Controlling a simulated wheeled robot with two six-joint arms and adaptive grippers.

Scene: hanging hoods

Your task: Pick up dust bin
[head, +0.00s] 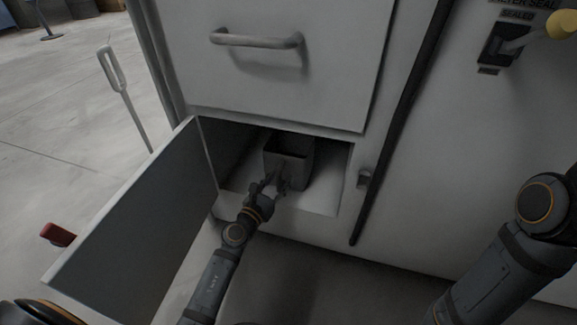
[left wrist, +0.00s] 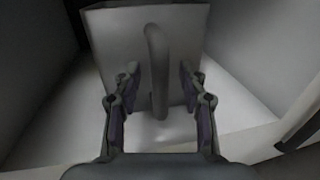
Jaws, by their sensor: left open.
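The dust bin (head: 297,162) is a grey open-topped box standing upright inside the low open compartment of the white cabinet. In the left wrist view the dust bin (left wrist: 103,35) fills the upper middle, with a vertical curved handle (left wrist: 155,50) on its front. My left gripper (head: 271,180) reaches into the compartment in front of the bin. In the left wrist view my left gripper (left wrist: 159,85) is open, with one finger on each side of the handle. I cannot tell if the fingers touch it. My right arm shows at the right of the head view; its gripper is out of view.
The compartment's door (head: 140,220) stands open to the left of my left arm. A closed upper panel with a bar handle (head: 256,40) is above the compartment. Open floor lies at the left.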

